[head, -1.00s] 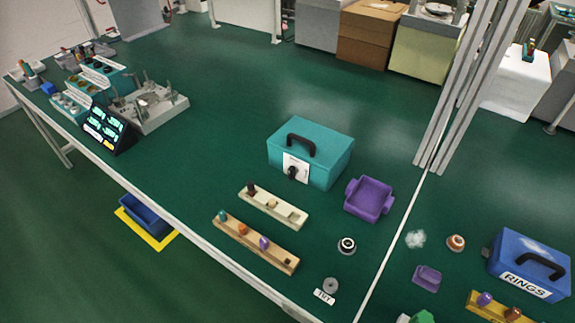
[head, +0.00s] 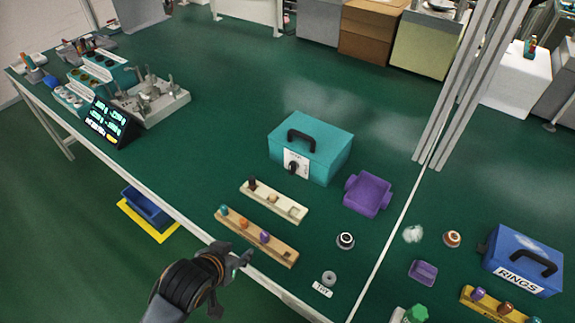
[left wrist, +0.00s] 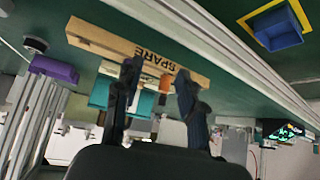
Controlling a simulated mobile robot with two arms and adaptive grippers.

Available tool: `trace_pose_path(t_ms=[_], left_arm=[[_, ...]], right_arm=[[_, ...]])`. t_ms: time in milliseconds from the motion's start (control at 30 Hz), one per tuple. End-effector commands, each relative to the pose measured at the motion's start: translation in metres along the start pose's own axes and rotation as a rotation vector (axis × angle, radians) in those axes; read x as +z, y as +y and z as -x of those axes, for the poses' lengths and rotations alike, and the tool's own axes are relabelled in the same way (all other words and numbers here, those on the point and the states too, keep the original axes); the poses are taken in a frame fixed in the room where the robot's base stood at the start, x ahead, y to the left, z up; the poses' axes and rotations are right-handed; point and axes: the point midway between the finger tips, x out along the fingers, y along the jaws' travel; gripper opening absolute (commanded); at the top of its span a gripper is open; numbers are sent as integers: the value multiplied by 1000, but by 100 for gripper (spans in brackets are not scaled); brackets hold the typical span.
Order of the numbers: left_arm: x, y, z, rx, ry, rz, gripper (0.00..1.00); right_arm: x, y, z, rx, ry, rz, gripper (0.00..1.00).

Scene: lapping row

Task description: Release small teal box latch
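The small teal box (head: 310,148) stands shut on the green bench in the head view. It has a black handle on its lid and a dark latch knob (head: 293,168) on a white plate on its front face. My left gripper (head: 238,262) is at the front edge of the bench, well short of the box and apart from it. In the left wrist view its two fingers (left wrist: 158,85) are spread with nothing between them. Part of a teal surface, likely the box, shows behind the fingers there. My right gripper is not in view.
Two wooden racks with pegs, a cream one (head: 275,202) and a tan one (head: 255,237), lie between the gripper and the box. A purple tray (head: 367,194) is right of the box. A blue RINGS box (head: 522,260) stands far right. Grey posts (head: 465,90) rise behind.

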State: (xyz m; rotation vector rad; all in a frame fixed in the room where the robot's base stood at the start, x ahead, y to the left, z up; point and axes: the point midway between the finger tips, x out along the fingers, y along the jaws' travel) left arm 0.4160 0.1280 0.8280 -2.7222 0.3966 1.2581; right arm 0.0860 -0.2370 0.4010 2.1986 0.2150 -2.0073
Motion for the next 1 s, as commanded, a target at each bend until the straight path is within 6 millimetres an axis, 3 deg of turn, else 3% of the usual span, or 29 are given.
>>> trace_pose_path(t_ms=[333,500,733,1000], left_arm=[[-103,24,-31,115,292,-104,40],[-146,14,-52,191,414,-163,40],[-167,-2,-61,240,464,-182,40],[-184,7,-91,245,469,-181,40]], right_arm=[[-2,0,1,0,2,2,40],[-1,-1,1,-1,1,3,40],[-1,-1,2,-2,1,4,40],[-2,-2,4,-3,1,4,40]])
